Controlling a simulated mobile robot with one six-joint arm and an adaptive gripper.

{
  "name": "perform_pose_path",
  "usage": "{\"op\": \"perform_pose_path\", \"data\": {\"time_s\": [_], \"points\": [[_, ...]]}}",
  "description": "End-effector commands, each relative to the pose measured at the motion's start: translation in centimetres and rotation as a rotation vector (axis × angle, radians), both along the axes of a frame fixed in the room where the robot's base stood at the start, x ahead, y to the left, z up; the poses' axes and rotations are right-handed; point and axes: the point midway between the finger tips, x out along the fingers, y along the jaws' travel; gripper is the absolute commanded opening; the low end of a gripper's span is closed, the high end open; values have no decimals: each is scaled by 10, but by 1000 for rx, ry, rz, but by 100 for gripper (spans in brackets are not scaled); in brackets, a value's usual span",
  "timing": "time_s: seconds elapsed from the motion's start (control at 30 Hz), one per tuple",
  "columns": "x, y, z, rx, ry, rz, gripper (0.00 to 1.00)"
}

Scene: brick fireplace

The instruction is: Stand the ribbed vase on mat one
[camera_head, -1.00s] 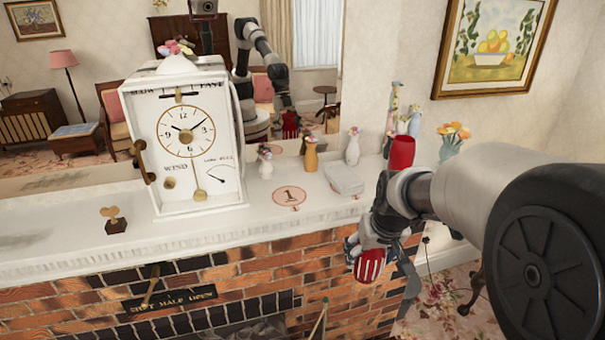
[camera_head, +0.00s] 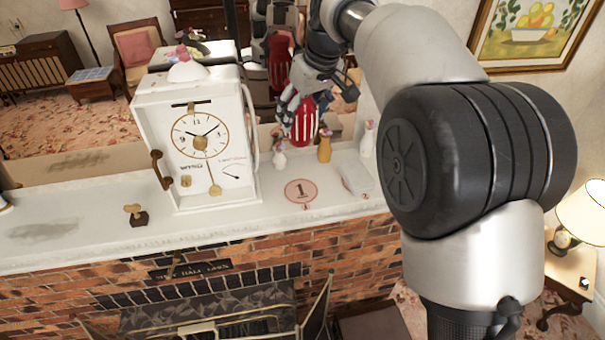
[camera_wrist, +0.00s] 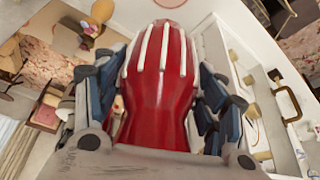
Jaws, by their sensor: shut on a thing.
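My gripper (camera_head: 300,103) is shut on the ribbed vase (camera_head: 304,124), which is red with white ribs. In the head view the vase hangs roughly upright above the back of the mantel, behind mat one (camera_head: 300,192). Mat one is a round pinkish disc marked 1, lying bare on the white mantel. In the wrist view the vase (camera_wrist: 160,75) fills the middle, between the dark blue-grey finger pads, with its ribbed end pointing away from me. The gripper's fingers partly hide the vase in the head view.
A white clock box (camera_head: 200,145) stands left of mat one. A small white vase (camera_head: 279,154), an ochre vase (camera_head: 324,148) and another white vase (camera_head: 368,140) stand behind. A pale flat block (camera_head: 354,179) lies to the right. A mirror backs the mantel; its front edge is open.

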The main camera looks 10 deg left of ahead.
Motion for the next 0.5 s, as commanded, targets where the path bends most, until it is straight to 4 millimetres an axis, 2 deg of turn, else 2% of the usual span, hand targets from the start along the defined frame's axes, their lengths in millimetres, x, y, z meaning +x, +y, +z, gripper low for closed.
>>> {"op": "perform_pose_path", "data": {"time_s": [0.03,0.3,0.5], "points": [[-1,0,-17,-2,4,0,27],[-1,-1,-87,-1,4,-2,27],[0,0,-122,0,-1,-3,27]]}}
